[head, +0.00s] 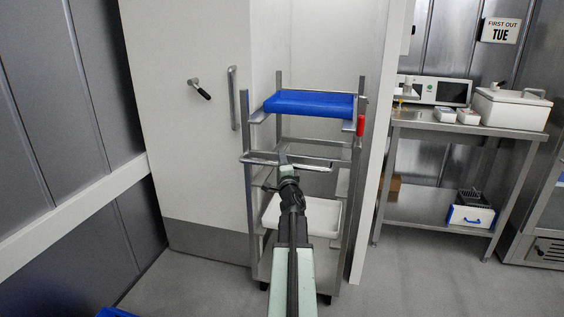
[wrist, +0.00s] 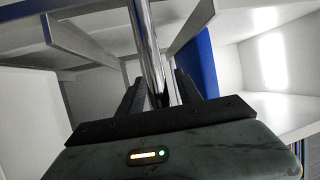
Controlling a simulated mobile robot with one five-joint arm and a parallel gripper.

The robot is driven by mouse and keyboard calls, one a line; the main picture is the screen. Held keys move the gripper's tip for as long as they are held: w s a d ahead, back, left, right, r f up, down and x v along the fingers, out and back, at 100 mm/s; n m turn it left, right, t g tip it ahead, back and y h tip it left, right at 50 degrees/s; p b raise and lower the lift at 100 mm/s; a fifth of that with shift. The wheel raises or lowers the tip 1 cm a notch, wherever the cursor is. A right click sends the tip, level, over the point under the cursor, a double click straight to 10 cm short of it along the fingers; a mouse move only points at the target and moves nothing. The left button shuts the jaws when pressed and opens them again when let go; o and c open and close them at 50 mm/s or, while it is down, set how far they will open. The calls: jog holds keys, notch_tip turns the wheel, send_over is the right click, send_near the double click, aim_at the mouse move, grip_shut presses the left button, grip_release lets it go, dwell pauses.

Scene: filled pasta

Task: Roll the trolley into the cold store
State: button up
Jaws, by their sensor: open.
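The metal trolley (head: 249,205) stands upright in the open doorway of the white-walled cold store (head: 325,40). A blue tray or lid (head: 310,103) lies on its top tier, and a white tray (head: 326,218) sits lower down, partly hidden by my arm. The trolley's push bar (head: 318,166) crosses its near side. My gripper (head: 287,171) is at this bar. In the wrist view, the shiny bar (wrist: 147,45) runs between the two dark fingers of my gripper (wrist: 157,88), which are apart. I cannot tell whether either finger touches it.
The cold store door (head: 180,110) stands open at the left, with a handle (head: 233,98) and a lever (head: 200,89). The right door jamb (head: 380,150) is close beside the trolley. A steel table (head: 480,130) stands further right. A blue object (head: 116,312) shows at the bottom left.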

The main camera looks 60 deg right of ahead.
jog(key=shift+c, duration=0.2)
grip_shut()
dwell(1.1)
